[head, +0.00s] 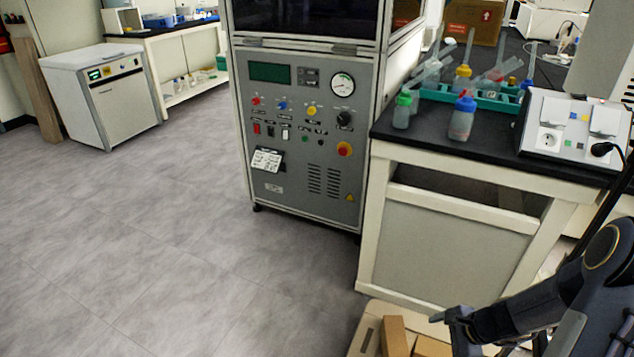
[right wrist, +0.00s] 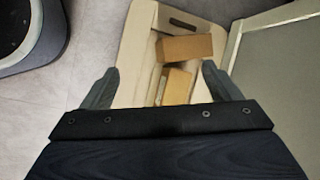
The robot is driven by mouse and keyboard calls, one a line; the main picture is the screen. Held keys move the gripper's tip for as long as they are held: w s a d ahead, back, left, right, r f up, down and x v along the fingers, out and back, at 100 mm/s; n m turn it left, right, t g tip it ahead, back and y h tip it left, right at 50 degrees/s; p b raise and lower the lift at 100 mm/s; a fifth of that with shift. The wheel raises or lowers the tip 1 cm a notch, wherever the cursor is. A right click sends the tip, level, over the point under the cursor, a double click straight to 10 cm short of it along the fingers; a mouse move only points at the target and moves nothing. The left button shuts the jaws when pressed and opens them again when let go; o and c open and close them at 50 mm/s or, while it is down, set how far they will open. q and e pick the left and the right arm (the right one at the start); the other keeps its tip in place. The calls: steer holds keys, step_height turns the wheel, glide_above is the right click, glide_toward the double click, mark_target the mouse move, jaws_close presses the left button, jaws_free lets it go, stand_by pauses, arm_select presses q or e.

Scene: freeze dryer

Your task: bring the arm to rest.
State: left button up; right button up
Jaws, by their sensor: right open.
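My right arm comes in at the lower right of the head view. Its gripper (head: 447,320) hangs low beside the bench, over a beige crate (head: 366,330). In the right wrist view the right gripper (right wrist: 160,85) is open, with its two fingers apart and nothing between them. Below it the crate (right wrist: 137,45) holds brown cardboard boxes (right wrist: 187,47), which also show in the head view (head: 395,336). My left gripper is not in view.
The freeze dryer (head: 300,180) stands in the middle. A bench (head: 465,158) with bottles and a socket box (head: 570,130) is to its right, close to my right arm. A small white appliance (head: 105,95) stands at the back left. The grey floor (head: 150,230) at left is clear.

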steer(key=a+r+n+t, duration=0.1)
steer(key=a+r+n, duration=0.4)
steer(key=r, duration=0.8)
steer(key=s+a+r+n+t, duration=0.1)
steer(key=s+a+r+n, duration=0.4)
steer(key=s, duration=0.4)
steer(key=s+a+r+n, duration=0.3)
steer(key=s+r+n, duration=0.4)
steer(key=s+r, duration=0.1)
step_height(320, 180, up, 26)
steer(key=p, duration=2.6)
steer(key=shift+s+d+n+h, duration=0.25)
steer(key=shift+s+n+h, duration=0.05)
steer(key=shift+h, duration=0.1)
steer(key=shift+f, duration=0.15)
